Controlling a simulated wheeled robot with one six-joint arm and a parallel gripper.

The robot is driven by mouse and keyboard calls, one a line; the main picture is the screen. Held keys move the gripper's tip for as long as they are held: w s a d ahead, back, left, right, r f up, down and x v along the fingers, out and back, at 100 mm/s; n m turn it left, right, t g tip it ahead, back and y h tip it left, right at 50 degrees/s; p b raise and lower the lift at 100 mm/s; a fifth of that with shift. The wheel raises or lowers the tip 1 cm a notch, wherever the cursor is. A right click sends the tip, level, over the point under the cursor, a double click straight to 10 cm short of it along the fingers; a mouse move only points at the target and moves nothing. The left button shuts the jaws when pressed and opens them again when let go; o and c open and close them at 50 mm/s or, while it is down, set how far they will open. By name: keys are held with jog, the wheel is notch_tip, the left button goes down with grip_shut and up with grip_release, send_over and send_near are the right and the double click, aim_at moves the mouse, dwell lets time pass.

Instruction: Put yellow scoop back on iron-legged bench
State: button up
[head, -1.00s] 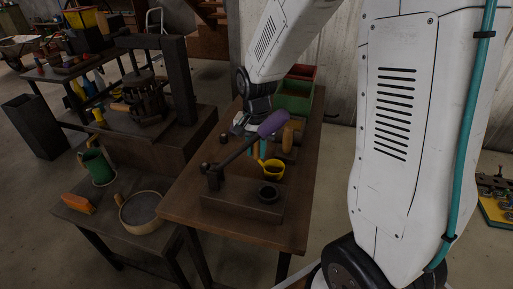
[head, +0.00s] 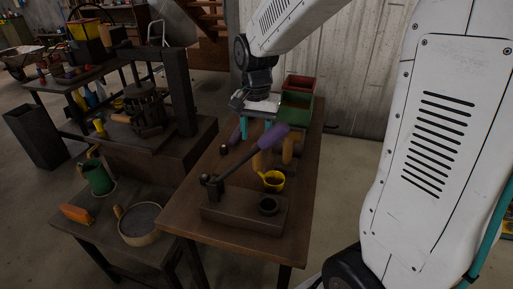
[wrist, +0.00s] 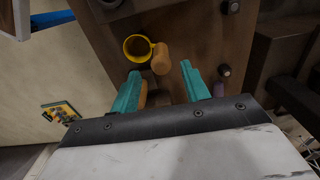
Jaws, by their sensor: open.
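The yellow scoop (head: 273,182) is on the brown wooden table (head: 185,214), behind the dark block of a lever device. In the wrist view the scoop (wrist: 126,48) shows as a round yellow cup with a tan wooden piece beside it, which looks like its handle. My gripper (head: 258,127) is open and empty, above the table behind the scoop. Its teal fingers also show in the wrist view (wrist: 160,72), apart from the cup. The table has dark legs; I cannot tell whether it or the low table (head: 95,235) is the iron-legged bench.
The lever with a purple grip (head: 265,148) rises close to the scoop. A green bin (head: 295,112) stands at the table's far end. The low table at left holds a green mug (head: 98,178), a round sieve (head: 141,222) and an orange block (head: 76,214).

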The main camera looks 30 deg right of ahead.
jog(key=shift+r, duration=1.25)
